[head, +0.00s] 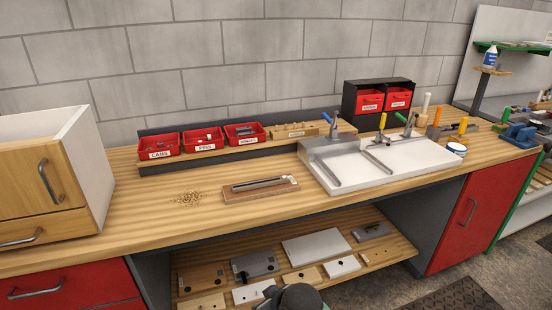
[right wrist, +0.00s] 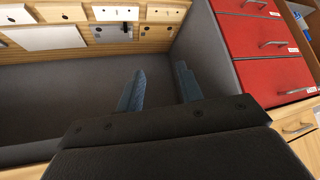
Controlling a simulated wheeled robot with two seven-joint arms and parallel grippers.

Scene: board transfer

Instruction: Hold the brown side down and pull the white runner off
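The brown side (head: 239,197) is a flat wooden piece lying on the workbench, near the middle of the head view. The white runner (head: 284,181) is a long pale strip lying along the top of the brown side, with a dark line along it. Whether it is fastened there I cannot tell. My right gripper (right wrist: 160,69) shows in the right wrist view, its two blue-grey fingers apart with nothing between them. It is away from the brown side, facing the shelf area below the bench. My left gripper is in neither view.
The workbench (head: 150,218) is clear around the brown side, except for a small pile of bits (head: 187,199) at left. Red bins (head: 159,155) stand behind it. A white-topped fixture (head: 380,165) with clamps stands to the right. A wooden cabinet (head: 80,160) is at left. A lower shelf (head: 385,249) holds several boards.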

